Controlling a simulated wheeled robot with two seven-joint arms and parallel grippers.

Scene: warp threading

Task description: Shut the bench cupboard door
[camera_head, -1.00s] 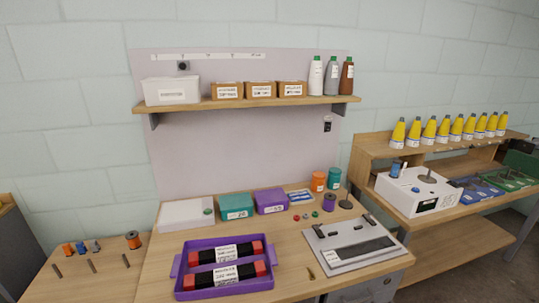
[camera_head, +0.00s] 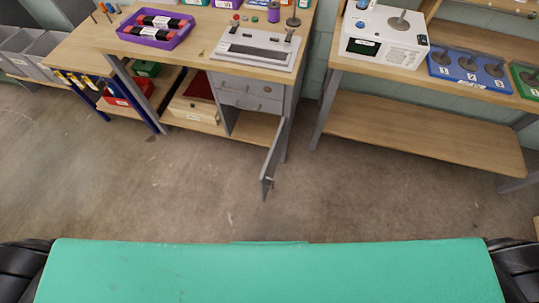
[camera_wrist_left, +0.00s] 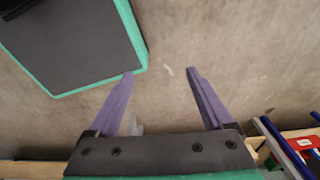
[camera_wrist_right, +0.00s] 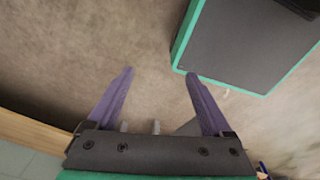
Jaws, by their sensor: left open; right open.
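The bench cupboard door (camera_head: 272,163) is grey and stands wide open in the head view, swung out from the right side of the cupboard towards me. A small handle shows near its free edge. The cupboard opening (camera_head: 256,126) lies under two grey drawers (camera_head: 248,92). My left gripper (camera_wrist_left: 160,72) is open and empty over bare floor in the left wrist view. My right gripper (camera_wrist_right: 160,73) is open and empty over floor in the right wrist view. Neither gripper shows in the head view, and neither touches the door.
The workbench top (camera_head: 205,45) carries a purple tray (camera_head: 155,38) and a grey device (camera_head: 257,48). A wooden shelf unit (camera_head: 420,130) stands to the right. A wooden box (camera_head: 195,108) sits on the bench's lower shelf. The concrete floor (camera_head: 150,195) before the bench is clear.

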